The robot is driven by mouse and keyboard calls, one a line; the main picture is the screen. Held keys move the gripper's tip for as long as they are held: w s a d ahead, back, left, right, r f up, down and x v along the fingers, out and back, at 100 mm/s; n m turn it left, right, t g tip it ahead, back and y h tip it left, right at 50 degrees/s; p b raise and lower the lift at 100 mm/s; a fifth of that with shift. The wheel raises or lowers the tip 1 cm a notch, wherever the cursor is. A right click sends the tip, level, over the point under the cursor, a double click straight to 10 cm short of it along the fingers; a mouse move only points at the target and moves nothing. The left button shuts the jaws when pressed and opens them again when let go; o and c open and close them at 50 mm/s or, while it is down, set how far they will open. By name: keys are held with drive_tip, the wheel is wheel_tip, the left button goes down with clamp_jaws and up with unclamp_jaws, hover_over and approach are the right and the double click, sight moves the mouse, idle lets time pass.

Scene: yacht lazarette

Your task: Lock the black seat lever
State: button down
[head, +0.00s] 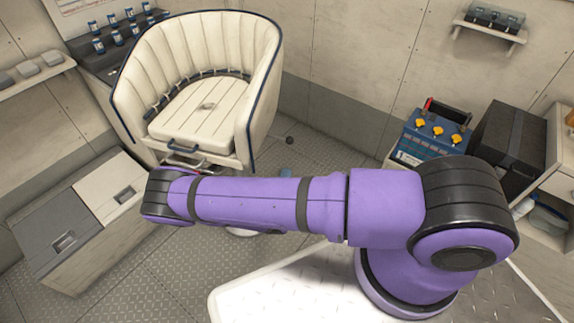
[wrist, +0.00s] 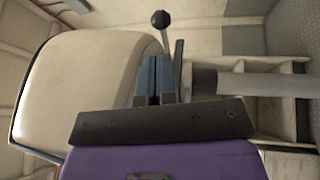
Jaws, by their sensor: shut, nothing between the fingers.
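The cream seat (head: 190,118) stands at the upper left in the head view. A thin lever with a black ball knob (head: 289,140) sticks out at its lower right side. In the wrist view a black ball knob (wrist: 160,18) on a metal rod rises just beyond my gripper (wrist: 156,62). The fingers are together and empty, close below the knob; the rod's lower end is partly hidden behind them, and I cannot tell whether they touch.
The grey seat post (wrist: 250,84) runs right of my fingers in the wrist view. A dark curved handle (head: 184,147) sits at the seat's front. A pale locker (head: 85,215) stands left; a blue battery box (head: 425,140) and black case (head: 508,137) stand right.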

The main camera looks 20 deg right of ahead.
drive_tip(key=shift+v, duration=1.5)
drive_tip(key=shift+s+d, duration=0.1)
drive_tip(key=shift+d, duration=0.05)
